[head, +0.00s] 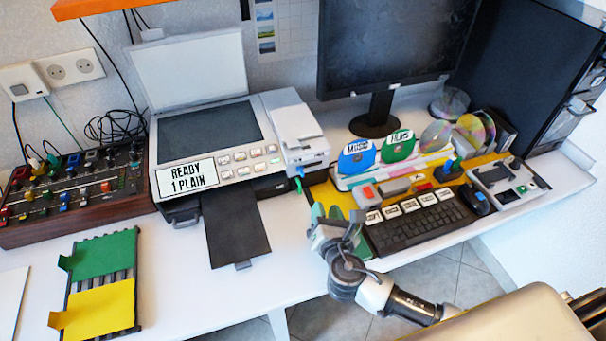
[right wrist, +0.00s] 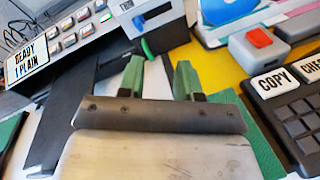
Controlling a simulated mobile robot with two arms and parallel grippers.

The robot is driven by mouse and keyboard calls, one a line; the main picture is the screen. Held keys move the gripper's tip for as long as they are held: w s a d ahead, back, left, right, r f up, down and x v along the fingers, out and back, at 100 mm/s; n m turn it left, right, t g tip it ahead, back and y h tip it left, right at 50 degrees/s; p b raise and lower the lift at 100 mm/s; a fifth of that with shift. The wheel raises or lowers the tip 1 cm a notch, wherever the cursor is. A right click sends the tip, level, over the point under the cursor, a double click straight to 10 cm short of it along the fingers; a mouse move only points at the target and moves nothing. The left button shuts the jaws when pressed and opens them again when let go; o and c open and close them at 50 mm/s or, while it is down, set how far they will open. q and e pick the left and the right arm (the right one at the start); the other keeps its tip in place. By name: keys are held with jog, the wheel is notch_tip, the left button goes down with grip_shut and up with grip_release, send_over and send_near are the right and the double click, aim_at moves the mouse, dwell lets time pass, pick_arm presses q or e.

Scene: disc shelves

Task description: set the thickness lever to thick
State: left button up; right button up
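The printer (head: 214,175) stands open-lidded at the back of the desk, its panel reading "READY 1 PLAIN". A small green lever (head: 300,172) sticks out at its right front corner; I take it for the thickness lever. My right gripper (head: 328,212) is in front of and below that corner, apart from the lever. In the wrist view its two green fingers (right wrist: 160,78) are spread and empty. My left gripper is out of view.
A black paper tray (head: 236,230) juts from the printer's front. The keyboard (head: 420,222) with labelled keys and a red button (head: 368,192) lie right of my gripper. A green-and-yellow sorter (head: 100,285) lies at left. Bare desk shows between tray and gripper.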

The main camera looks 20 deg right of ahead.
aim_at(303, 173)
jog(key=n+y, duration=0.1)
jog(key=n, duration=0.1)
jog(key=w+n+t, duration=0.1)
jog(key=n, duration=0.1)
jog(key=w+a+n+y, duration=0.1)
jog(key=n, duration=0.2)
jog(key=shift+w+f+y, duration=0.1)
jog(key=shift+y, duration=0.2)
jog(key=w, duration=1)
jog(key=shift+w+a, duration=0.2)
grip_shut()
